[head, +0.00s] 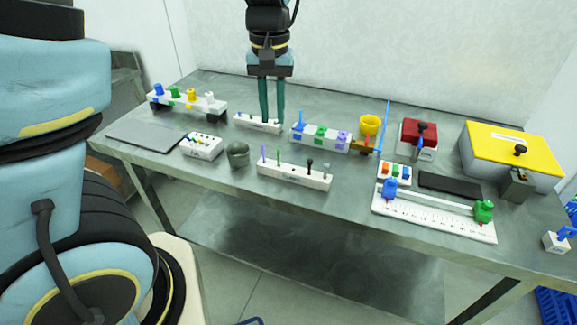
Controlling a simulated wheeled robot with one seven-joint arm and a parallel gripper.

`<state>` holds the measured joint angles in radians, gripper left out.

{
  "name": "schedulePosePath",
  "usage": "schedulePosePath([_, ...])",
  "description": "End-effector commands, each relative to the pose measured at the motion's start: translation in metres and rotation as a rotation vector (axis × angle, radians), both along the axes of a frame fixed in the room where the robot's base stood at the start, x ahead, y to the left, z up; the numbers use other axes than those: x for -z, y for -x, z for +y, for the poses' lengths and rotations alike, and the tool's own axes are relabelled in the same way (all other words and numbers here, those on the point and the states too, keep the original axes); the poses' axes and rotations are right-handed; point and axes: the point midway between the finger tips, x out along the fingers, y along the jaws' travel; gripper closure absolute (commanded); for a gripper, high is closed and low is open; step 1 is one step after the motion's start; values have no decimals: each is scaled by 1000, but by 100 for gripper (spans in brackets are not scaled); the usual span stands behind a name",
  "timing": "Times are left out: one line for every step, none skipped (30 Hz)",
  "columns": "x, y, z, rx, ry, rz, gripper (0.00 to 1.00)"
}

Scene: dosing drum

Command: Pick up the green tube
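A thin green tube (278,158) stands upright in the white front rack (295,178), near its left end beside a thin purple tube (264,153). My gripper (272,119) points straight down with its two teal fingers apart. I see nothing between them. The fingertips are over or just behind a small white rack (246,122) further back, behind and above the green tube in the picture. Whether they touch that rack I cannot tell. The fingers hide part of its right side.
A dark cup (238,154) stands left of the front rack. A white block with coloured blocks and a blue tube (320,138) stands behind it. A yellow funnel (370,125), a white ruled rail (430,218) and a yellow-topped box (515,145) are to the right.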

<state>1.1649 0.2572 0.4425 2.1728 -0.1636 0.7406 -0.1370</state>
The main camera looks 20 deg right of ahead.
Motion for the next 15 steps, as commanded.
schedulePosePath([0, 2, -4, 7, -2, 0, 75])
schedulePosePath([1, 2, -5, 8, -3, 1, 75])
schedulePosePath([4, 3, -5, 9, -5, 2, 75])
schedulePosePath([8, 3, -5, 9, -5, 3, 75])
schedulePosePath([12, 3, -5, 9, -5, 3, 75])
schedulePosePath([19, 3, -5, 8, -6, 3, 75])
schedulePosePath([24, 3, -4, 8, -7, 3, 75])
schedulePosePath([29, 3, -4, 8, -8, 4, 75])
schedulePosePath([35, 3, -5, 8, -6, 3, 75])
schedulePosePath([40, 3, -5, 8, -6, 3, 75])
schedulePosePath([43, 3, -5, 8, -5, 3, 75])
schedulePosePath([47, 2, -5, 9, -5, 2, 75])
schedulePosePath([50, 2, -5, 8, -5, 2, 75])
schedulePosePath([52, 2, -5, 8, -5, 2, 75])
schedulePosePath([54, 2, -5, 8, -3, 2, 75])
